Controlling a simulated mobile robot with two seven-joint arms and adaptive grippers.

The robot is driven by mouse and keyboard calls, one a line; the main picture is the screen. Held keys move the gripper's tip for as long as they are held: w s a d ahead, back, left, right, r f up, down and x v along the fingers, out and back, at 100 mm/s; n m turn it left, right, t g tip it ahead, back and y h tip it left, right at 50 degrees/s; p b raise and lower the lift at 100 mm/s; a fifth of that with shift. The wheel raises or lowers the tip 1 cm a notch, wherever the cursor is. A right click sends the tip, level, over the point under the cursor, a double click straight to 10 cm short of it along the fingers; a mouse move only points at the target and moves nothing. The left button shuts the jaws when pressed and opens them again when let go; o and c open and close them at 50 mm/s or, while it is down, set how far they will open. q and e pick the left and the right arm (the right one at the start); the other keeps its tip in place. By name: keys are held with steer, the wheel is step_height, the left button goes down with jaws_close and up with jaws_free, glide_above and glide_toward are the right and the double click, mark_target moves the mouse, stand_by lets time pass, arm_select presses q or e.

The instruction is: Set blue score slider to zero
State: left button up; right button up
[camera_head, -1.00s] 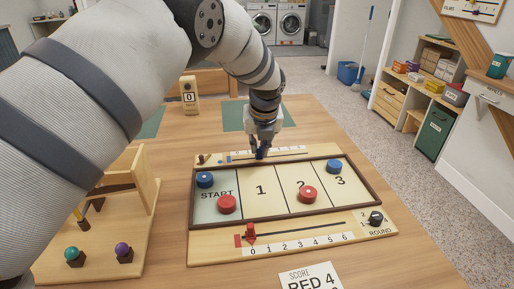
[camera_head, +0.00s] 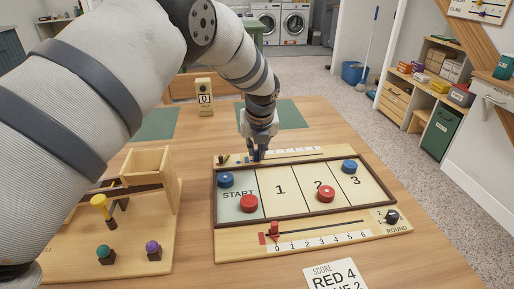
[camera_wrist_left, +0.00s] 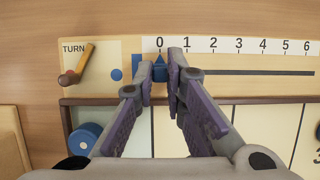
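The blue score slider (camera_wrist_left: 160,68) sits on its track at the far side of the game board, with its pointer at the 0 of the scale (camera_wrist_left: 235,44). My left gripper (camera_wrist_left: 161,64) reaches down from above, with a fingertip on each side of the slider, shut on it. In the head view my left gripper (camera_head: 257,156) is over the left end of the far track and hides the slider. The game board (camera_head: 305,237) lies flat on the table. My right gripper is not in view.
The red slider (camera_head: 275,230) stands near 0 on the near track. Blue and red discs, such as one red disc (camera_head: 249,203), lie on the board. The TURN pointer (camera_wrist_left: 80,62) is close left of my gripper. A wooden stand (camera_head: 150,215) is at left.

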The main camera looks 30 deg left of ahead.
arm_select(q)
steer(key=o, duration=0.4)
steer(key=shift+s+a+f, duration=0.1)
steer(key=shift+s+a, duration=0.15)
steer(key=shift+a, duration=0.05)
steer(key=shift+d+r, duration=0.1)
steer(key=shift+r, duration=0.1)
steer(key=v, duration=1.1)
steer(key=shift+s+r, duration=0.1)
steer(key=shift+r, duration=0.2)
